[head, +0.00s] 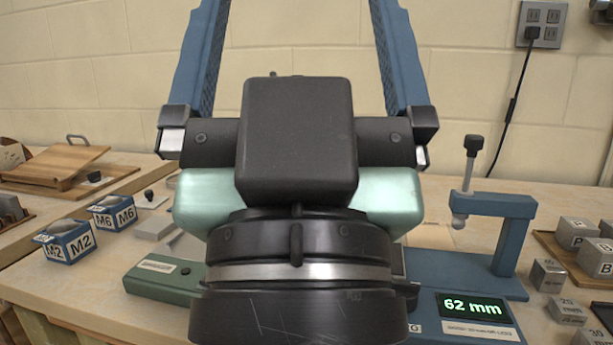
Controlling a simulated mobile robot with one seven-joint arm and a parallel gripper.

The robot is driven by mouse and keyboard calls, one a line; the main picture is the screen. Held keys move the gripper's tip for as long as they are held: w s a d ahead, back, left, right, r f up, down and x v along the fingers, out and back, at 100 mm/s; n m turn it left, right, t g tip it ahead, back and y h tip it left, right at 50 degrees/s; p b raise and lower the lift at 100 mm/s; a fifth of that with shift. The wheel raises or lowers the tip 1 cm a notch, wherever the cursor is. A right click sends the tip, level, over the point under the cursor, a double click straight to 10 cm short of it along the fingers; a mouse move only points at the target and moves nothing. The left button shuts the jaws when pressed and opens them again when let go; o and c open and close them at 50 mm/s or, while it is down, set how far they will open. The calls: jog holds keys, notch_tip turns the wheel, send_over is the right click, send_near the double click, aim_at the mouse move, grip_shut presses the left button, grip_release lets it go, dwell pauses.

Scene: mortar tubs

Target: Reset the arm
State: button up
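My gripper (298,20) fills the middle of the head view, close to the camera and pointing up. Its two blue fingers stand wide apart, with bare wall showing between them. The fingertips run out of the top of the picture. No object shows between the visible parts of the fingers. The dark wrist and hand hide the middle of the bench.
On the wooden bench (120,300), blue boxes marked M2 (66,243) and M6 (113,213) stand left. A green labelled base (165,279) lies nearer. Right are a blue gauge stand (507,205) reading 62 mm and several metal blocks (548,276).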

notch_tip(320, 180, up, 33)
jog(key=p, duration=3.1)
jog(key=shift+r, duration=0.15)
